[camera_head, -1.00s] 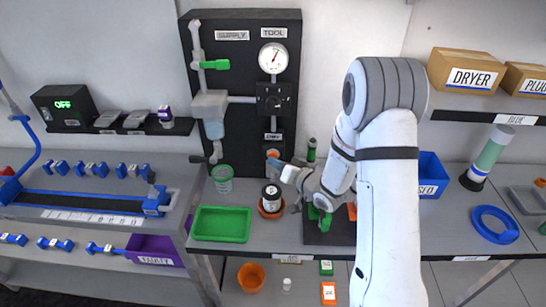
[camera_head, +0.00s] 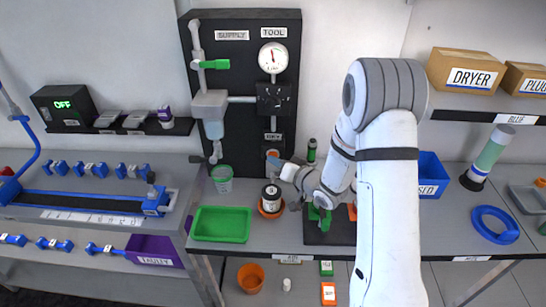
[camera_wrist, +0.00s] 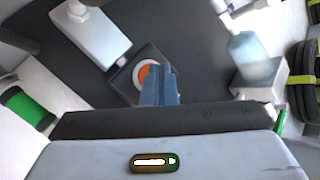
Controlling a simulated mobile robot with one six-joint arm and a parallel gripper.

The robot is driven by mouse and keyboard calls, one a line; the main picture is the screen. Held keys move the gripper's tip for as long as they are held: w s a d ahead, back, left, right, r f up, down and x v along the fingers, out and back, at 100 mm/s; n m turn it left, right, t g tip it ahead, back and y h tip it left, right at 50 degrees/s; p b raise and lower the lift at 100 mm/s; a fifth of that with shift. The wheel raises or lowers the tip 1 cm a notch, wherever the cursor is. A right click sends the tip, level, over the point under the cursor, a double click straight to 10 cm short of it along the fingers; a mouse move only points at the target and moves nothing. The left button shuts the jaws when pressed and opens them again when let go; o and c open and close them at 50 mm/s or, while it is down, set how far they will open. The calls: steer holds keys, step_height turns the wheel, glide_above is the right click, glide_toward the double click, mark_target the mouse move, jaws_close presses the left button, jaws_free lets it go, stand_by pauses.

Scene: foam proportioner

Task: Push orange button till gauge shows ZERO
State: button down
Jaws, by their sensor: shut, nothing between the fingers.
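The orange button (camera_wrist: 143,74) sits in a white ring on a dark square plate in the wrist view. It also shows as a small orange spot low on the black panel in the head view (camera_head: 272,153). My gripper (camera_wrist: 158,72) is shut and empty, its blue-grey fingertips over the right part of the button; in the head view the tips (camera_head: 275,160) are at the button. I cannot tell for sure whether they touch it. The round white gauge (camera_head: 273,58) is under the TOOL label; its red needle points nearly straight up. Its markings are too small to read.
The black panel (camera_head: 240,90) carries grey pipes and a green-handled valve (camera_head: 216,64). Below it stand a green-lidded jar (camera_head: 222,178), a dark jar with a white label (camera_head: 271,196) and a green tray (camera_head: 221,224). A blue bin (camera_head: 432,175) stands right of my arm.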

steer(key=shift+s, duration=0.1)
steer(key=shift+s+b, duration=0.3)
steer(key=shift+s, duration=0.45)
steer(key=shift+s+a+b, duration=0.1)
steer(key=shift+s+b, duration=0.65)
steer(key=shift+s, duration=1.75)
